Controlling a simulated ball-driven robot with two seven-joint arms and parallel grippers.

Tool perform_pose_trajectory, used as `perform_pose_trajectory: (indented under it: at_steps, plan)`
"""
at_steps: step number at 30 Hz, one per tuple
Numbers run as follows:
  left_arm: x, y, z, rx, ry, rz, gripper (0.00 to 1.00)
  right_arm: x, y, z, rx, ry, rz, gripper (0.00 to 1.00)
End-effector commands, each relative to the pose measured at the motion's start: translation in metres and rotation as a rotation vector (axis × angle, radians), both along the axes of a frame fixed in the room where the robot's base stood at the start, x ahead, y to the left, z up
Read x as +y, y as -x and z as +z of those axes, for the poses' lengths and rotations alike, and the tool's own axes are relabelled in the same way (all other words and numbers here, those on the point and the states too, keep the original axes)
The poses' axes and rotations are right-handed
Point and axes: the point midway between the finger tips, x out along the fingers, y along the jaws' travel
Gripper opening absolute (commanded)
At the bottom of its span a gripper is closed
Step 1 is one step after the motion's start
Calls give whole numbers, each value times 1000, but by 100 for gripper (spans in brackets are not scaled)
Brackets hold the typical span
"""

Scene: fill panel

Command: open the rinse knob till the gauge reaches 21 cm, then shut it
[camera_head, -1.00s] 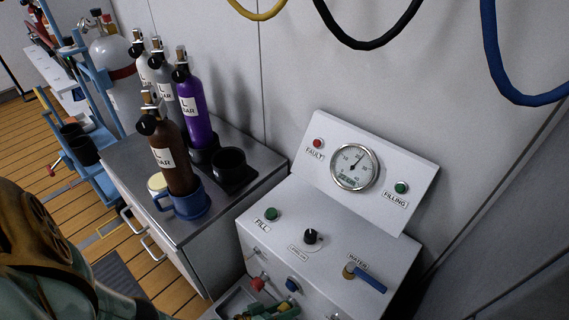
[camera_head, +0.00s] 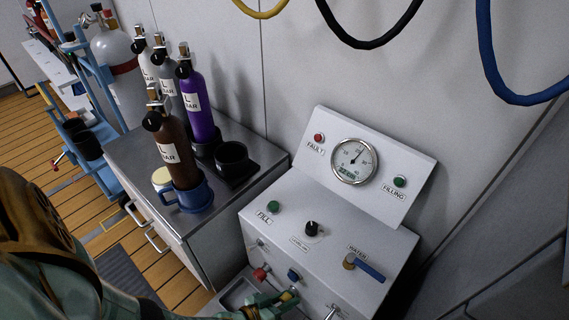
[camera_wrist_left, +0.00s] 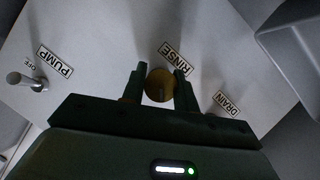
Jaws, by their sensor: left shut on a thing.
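The rinse knob (camera_wrist_left: 158,84) is a round brass-yellow knob in the middle of the left wrist view, below the RINSE label (camera_wrist_left: 176,58). My left gripper (camera_wrist_left: 159,80) is shut on it, one finger on each side. In the head view my left gripper (camera_head: 283,301) is at the lower front of the white panel, with a bit of yellow between its fingers. The round gauge (camera_head: 354,161) is on the panel's sloped back; its needle points up and right, and its small green readout is too blurred to read. My right gripper is not in view.
A PUMP lever (camera_wrist_left: 38,83) at OFF and a DRAIN label (camera_wrist_left: 226,105) flank the rinse knob. A red knob (camera_head: 261,273) and a blue knob (camera_head: 293,274) are close above my gripper. A blue WATER lever (camera_head: 368,270) is to the right. Bottles stand on the left cabinet.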

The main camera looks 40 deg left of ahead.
Motion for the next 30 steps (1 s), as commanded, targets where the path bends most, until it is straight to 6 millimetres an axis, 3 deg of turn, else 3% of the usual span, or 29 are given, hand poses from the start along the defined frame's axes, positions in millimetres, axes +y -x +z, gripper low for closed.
perform_pose_trajectory:
  at_steps: [13,30]
  plan:
    - [0,2,0,28,-416,4,7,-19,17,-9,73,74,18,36]
    - [1,2,-2,48,-754,-1,7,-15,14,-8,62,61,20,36]
